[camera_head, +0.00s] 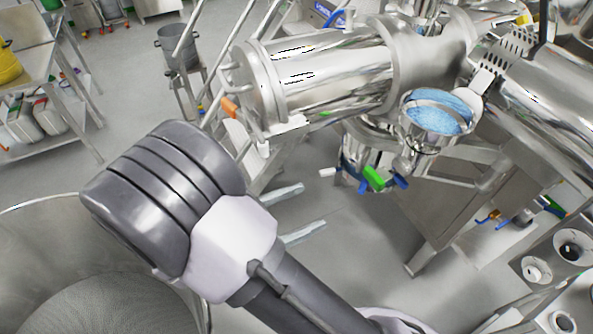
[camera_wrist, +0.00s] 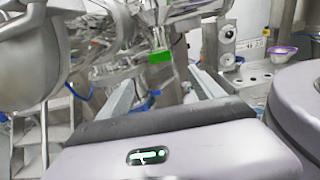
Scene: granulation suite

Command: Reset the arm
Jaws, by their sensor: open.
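My gripper (camera_head: 312,207) shows in the camera_head view as two pale fingers, well apart, sticking out to the right from behind my arm's white and dark grey links. The rest of it is hidden by those links. In the camera_wrist view my gripper (camera_wrist: 163,84) is open, with a finger on each side and nothing held between them. A green light glows on its grey body. My arm is bent and reaches up from the bottom of the camera_head view.
A large steel machine (camera_head: 335,75) with a blue-filled bowl (camera_head: 436,118) and a green handle (camera_head: 374,178) stands beyond my gripper. A round steel vessel (camera_head: 50,245) is at lower left. A control panel (camera_head: 562,255) is at right. Floor shows between.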

